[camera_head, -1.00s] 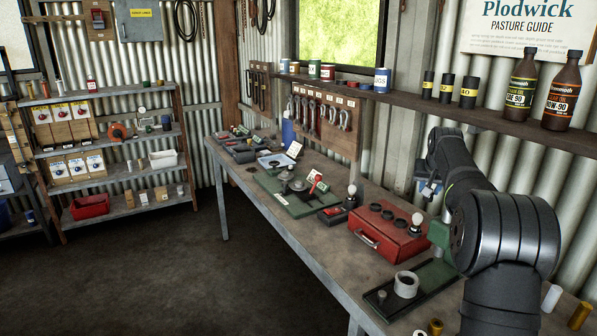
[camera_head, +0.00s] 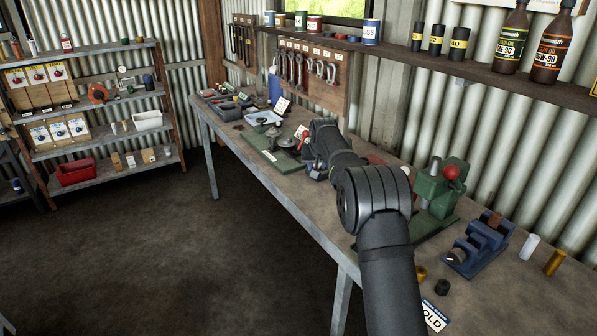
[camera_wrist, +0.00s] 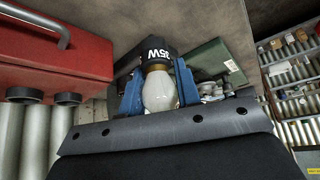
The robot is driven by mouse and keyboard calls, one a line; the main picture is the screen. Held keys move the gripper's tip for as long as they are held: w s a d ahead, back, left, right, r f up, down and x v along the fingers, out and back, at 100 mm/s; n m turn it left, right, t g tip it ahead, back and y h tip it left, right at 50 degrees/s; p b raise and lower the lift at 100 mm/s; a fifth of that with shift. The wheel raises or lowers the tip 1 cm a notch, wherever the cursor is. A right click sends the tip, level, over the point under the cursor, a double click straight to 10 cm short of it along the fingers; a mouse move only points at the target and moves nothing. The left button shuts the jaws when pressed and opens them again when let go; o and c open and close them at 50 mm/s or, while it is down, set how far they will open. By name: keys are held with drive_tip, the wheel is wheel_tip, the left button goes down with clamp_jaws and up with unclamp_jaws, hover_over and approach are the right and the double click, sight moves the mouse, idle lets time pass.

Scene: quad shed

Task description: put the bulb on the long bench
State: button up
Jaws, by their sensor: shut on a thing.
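The bulb (camera_wrist: 160,92) has a white globe and a brass-coloured neck in the wrist view. My gripper (camera_wrist: 158,95) has its blue jaws on either side of it and is shut on it. A black piece marked 35W (camera_wrist: 158,50) adjoins the neck; I cannot tell whether the bulb is still seated in it. In the head view my gripper (camera_head: 314,168) is over the middle of the long bench (camera_head: 312,202), partly behind my arm. The bulb is hidden there.
A red toolbox (camera_wrist: 50,50) is close beside my gripper. A green base (camera_head: 268,155) with grey metal parts lies to the left. A green press (camera_head: 436,190) and a blue vise (camera_head: 480,245) stand to the right. Bare bench top shows along the front edge.

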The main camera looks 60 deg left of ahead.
drive_tip(key=s+a+f, duration=0.2)
drive_tip(key=a, duration=0.1)
drive_tip(key=s+a+f, duration=0.1)
drive_tip(key=shift+a+f, duration=0.15)
drive_tip(key=shift+a, duration=0.05)
drive_tip(key=shift+f, duration=1.95)
drive_tip(key=shift+f, duration=0.15)
drive_tip(key=o, duration=1)
drive_tip(key=shift+r, duration=0.2)
drive_tip(key=v, duration=1.2)
drive_tip(key=shift+f, duration=0.1)
